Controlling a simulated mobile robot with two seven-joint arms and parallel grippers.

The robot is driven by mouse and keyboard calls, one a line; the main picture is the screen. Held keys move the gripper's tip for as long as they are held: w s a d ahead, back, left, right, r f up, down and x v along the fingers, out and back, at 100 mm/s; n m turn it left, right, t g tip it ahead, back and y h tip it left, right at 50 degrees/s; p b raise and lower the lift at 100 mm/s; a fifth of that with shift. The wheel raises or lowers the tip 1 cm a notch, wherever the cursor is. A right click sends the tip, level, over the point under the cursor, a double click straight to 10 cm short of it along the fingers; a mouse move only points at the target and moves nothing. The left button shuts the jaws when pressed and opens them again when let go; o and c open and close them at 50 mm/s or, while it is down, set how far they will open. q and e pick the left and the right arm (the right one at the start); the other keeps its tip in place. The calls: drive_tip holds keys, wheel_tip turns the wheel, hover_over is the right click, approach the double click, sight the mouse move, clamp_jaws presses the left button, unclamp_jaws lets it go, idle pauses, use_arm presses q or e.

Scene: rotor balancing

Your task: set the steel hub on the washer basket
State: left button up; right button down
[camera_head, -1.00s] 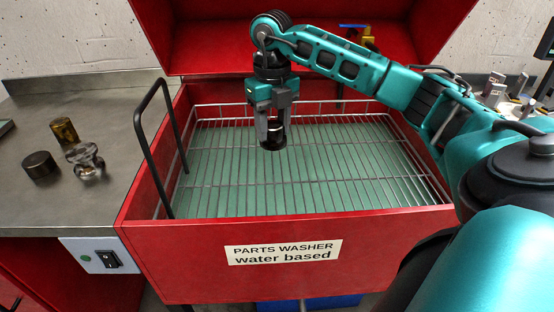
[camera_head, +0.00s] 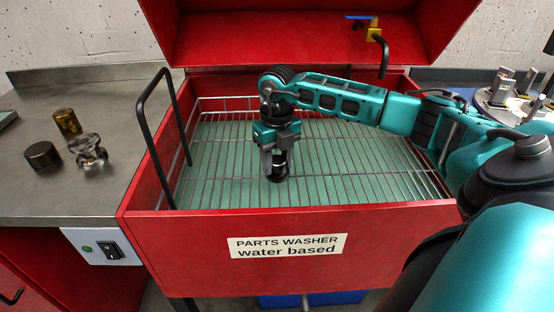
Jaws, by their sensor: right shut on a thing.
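My right gripper (camera_head: 279,152) is shut on the steel hub (camera_head: 278,173), a small, shiny piece with a dark lower part. It hangs upright between the fingers, which hide part of it. The washer basket (camera_head: 225,170) is a wire grid over a green surface inside the red parts washer. The hub is over the middle of the grid, low down; I cannot tell whether it touches the wires. My left gripper is not in view.
The red washer wall (camera_head: 190,255) and a black bar handle (camera_head: 148,140) bound the basket. A brass cylinder (camera_head: 67,122), a dark cylinder (camera_head: 43,156) and a shiny flanged piece (camera_head: 88,152) stand on the left bench. The grid around the hub is clear.

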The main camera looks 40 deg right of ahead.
sight(277, 159)
drive_tip(key=c, duration=0.6)
unclamp_jaws()
drive_tip(key=shift+o, duration=0.2)
drive_tip(key=shift+r, duration=0.45)
use_arm(q)
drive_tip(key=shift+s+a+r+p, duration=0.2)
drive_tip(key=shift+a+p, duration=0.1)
drive_tip(key=shift+p, duration=0.35)
use_arm(e)
wheel_tip(277, 159, up, 11)
drive_tip(key=shift+r, duration=0.15)
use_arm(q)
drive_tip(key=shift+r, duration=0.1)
